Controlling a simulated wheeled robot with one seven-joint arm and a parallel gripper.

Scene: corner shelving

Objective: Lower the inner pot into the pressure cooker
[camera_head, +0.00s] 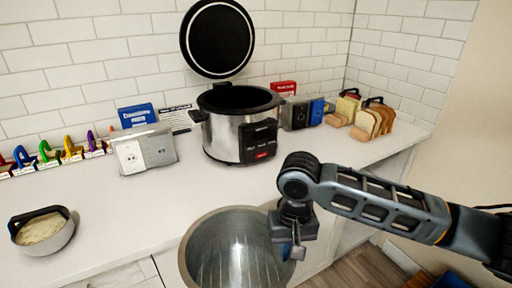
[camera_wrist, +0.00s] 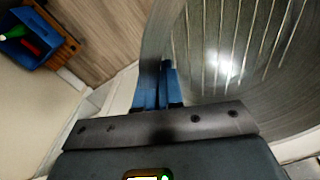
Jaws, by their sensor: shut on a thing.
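The pressure cooker (camera_head: 222,138) stands on the counter against the tiled wall, silver with a black rim and a black control panel. Its round black lid (camera_head: 217,40) is raised behind the open top. The inner pot (camera_head: 222,242), a shiny steel vessel, is in the lower middle of the head view, in front of and below the cooker. My gripper (camera_head: 297,250) is shut on the pot's right rim. In the wrist view, the blue fingertips (camera_wrist: 165,78) pinch the pot's wall (camera_wrist: 245,50). The pot's bottom edge is cut off in the head view.
A bowl with a black handle (camera_head: 43,230) sits at the counter's left front. A grey outlet box (camera_head: 144,150) stands left of the cooker, a toaster-like box (camera_head: 301,112) and bread slices (camera_head: 374,122) to its right. The counter (camera_head: 130,205) before the cooker is clear.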

